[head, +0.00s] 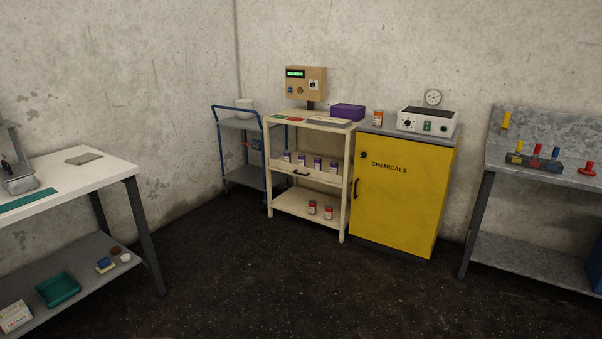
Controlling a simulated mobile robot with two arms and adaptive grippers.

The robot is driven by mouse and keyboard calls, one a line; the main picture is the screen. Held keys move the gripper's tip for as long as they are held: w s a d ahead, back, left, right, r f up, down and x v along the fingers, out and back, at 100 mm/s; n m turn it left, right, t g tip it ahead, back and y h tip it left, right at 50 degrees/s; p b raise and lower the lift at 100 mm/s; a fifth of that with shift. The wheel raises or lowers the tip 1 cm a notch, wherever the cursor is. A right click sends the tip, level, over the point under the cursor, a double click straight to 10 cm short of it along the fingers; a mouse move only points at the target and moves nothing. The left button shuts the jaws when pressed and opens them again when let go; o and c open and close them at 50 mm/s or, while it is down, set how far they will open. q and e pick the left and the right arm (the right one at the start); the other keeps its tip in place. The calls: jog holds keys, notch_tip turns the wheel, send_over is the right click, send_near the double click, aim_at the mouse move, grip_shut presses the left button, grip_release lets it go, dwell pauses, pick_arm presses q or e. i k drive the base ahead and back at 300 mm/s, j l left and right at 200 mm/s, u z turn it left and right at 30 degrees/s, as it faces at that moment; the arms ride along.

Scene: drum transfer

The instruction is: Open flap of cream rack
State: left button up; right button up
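The cream rack (336,200) stands on the floor against the back wall, near the middle of the head view. A cream front panel with a dark handle (301,172), which looks like the flap, runs across its middle level. Several purple-and-white bottles (317,164) show above and behind this panel. It looks upright, but I cannot tell for sure how it is hinged. Two red-and-white jars (328,212) stand on the lower shelf. Neither of my grippers is in view.
A yellow chemicals cabinet (398,205) stands close against the rack's right side, and a blue-framed trolley (242,183) at its left. A white table (95,176) is at left, a grey bench (530,250) at right. The dark floor (265,270) before the rack is clear.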

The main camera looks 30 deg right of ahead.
aim_at(331, 178)
jog(key=i+l+z, duration=0.4)
jog(key=i+z, duration=0.2)
jog(key=i, duration=0.15)
jog(key=i+l+z, duration=0.15)
jog(key=i, duration=0.95)
jog(key=i+l+z, duration=0.1)
jog(key=i, duration=1)
